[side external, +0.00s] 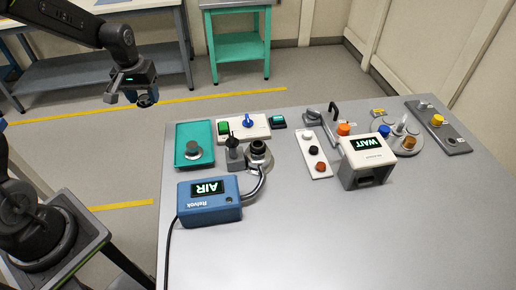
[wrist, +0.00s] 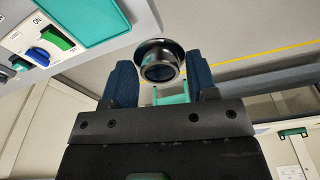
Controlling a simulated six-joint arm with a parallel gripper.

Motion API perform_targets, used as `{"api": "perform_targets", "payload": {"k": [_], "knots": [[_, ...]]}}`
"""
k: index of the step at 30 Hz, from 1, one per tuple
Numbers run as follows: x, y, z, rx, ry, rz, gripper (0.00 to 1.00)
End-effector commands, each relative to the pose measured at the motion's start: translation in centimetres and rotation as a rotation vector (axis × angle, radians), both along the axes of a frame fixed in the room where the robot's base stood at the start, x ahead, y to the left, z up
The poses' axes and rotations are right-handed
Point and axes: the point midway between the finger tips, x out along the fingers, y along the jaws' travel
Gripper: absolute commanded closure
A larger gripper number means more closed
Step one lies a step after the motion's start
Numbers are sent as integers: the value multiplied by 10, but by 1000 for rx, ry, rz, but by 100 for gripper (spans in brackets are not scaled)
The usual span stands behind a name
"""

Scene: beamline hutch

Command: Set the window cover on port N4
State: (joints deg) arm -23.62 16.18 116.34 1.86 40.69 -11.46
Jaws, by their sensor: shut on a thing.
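My gripper (side external: 137,96) is at the upper left in the side view, raised and well apart from the table. In the wrist view its two blue-padded fingers (wrist: 162,84) are shut on a dark round cover (wrist: 158,61) with a wide rim. I take this to be the window cover; it also shows as a small dark ring under my gripper in the side view (side external: 148,100). No N4 label is readable, so I cannot tell which fitting is that port. A black-topped round fitting (side external: 258,151) stands behind the blue AIR box.
The grey table (side external: 310,240) has free room in front. A teal tray (side external: 194,132) holds a grey round piece (side external: 193,149). The blue AIR box (side external: 209,201), white WAIT box (side external: 367,160), button strip (side external: 315,153) and round plate (side external: 397,136) stand around the fittings.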

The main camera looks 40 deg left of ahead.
Motion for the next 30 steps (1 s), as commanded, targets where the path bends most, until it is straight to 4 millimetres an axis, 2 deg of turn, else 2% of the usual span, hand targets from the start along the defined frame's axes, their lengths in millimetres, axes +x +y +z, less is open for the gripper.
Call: {"api": "perform_targets", "payload": {"k": [9, 11, 14, 17, 21, 25, 30], "knots": [[2, -3, 0, 0, -1, -7, 71], [7, -8, 1, 1, -2, -21, 71], [22, -28, 3, 0, -1, -69, 71], [43, -61, 6, 0, -1, -139, 71], [71, -122, 12, 1, -2, -253, 71], [86, -182, 16, 1, 1, -351, 71], [93, -249, 20, 1, 0, -455, 71]]}}
